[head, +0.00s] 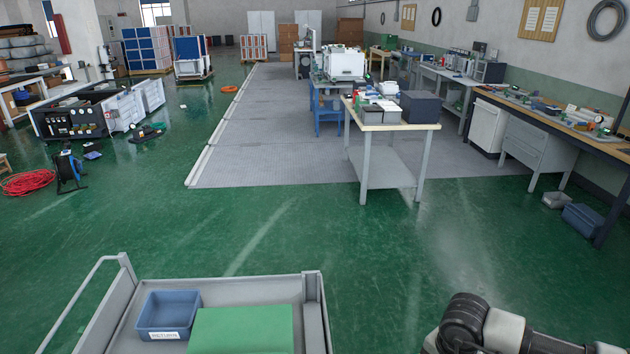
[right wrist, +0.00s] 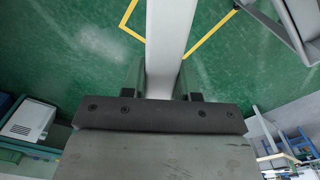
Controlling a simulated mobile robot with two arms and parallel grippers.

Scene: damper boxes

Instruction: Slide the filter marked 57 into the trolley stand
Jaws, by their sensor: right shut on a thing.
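In the right wrist view my right gripper (right wrist: 160,80) is shut on a long pale grey piece (right wrist: 171,35), which runs up between its two dark fingers and out of the frame. No number shows on it, and I cannot tell whether it is the filter marked 57. In the head view a grey trolley (head: 122,305) stands at the bottom edge, partly cut off; I cannot tell whether it is the trolley stand. My right arm shows at the bottom right, with its gripper out of that frame. My left gripper is not in view.
On the trolley are a blue bin (head: 167,311) labelled RETURN and a green block (head: 243,330). Open green floor (head: 270,235) lies beyond it. A worktable (head: 392,124) stands ahead, with a long bench (head: 545,120) at right. Filter-like stacks (head: 190,52) stand at the back left.

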